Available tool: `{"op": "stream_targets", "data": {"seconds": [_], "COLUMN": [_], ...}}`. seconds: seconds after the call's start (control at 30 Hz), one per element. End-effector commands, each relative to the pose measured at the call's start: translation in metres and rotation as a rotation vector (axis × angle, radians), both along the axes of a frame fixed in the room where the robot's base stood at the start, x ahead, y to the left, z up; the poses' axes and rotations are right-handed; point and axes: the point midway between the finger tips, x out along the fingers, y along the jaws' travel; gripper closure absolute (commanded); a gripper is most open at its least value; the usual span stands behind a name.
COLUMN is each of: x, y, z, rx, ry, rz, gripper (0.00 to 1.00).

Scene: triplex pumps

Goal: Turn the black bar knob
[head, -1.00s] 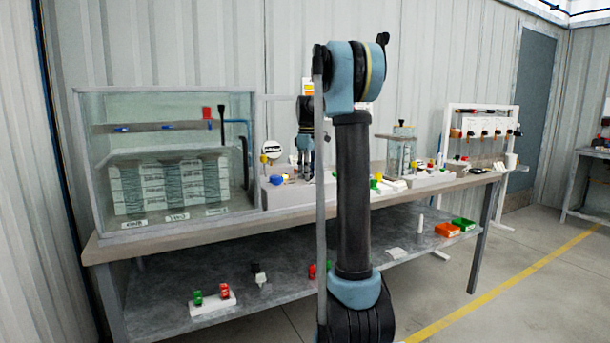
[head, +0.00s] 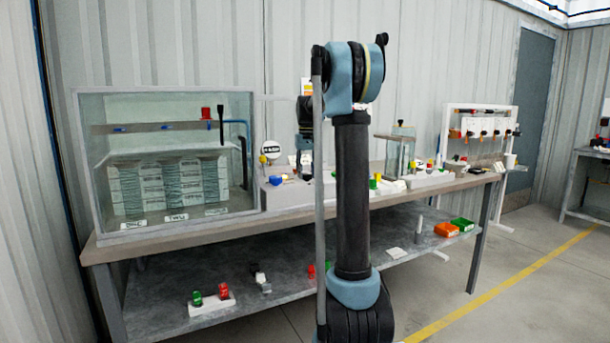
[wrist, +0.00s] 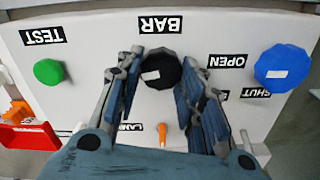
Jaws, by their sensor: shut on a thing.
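The black bar knob (wrist: 160,69) is on a white panel (wrist: 93,85), under a label reading BAR that appears upside down in the wrist view. My gripper (wrist: 164,64) is shut on the knob, with one finger on its left side and one on its right. A white mark shows on the knob's face. In the head view, my gripper (head: 305,168) is down at the panel on the bench, small and partly behind my arm. The knob cannot be made out there.
A green TEST knob (wrist: 48,71) is left of the black knob, and a blue knob (wrist: 283,67) with OPEN and SHUT labels is right. An orange lever (wrist: 162,132) is between my fingers. A red tray (wrist: 28,135) is at lower left. A glass tank (head: 165,160) stands left on the bench.

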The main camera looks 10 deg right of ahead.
Motion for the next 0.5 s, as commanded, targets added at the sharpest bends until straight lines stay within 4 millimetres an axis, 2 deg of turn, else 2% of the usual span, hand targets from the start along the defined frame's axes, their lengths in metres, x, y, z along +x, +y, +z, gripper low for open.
{"op": "stream_targets", "data": {"seconds": [0.5], "x": [-0.0023], "y": [-0.0024], "z": [-0.0005], "rx": [-0.002], "ry": [0.004], "rz": [-0.48], "gripper": [0.88]}}
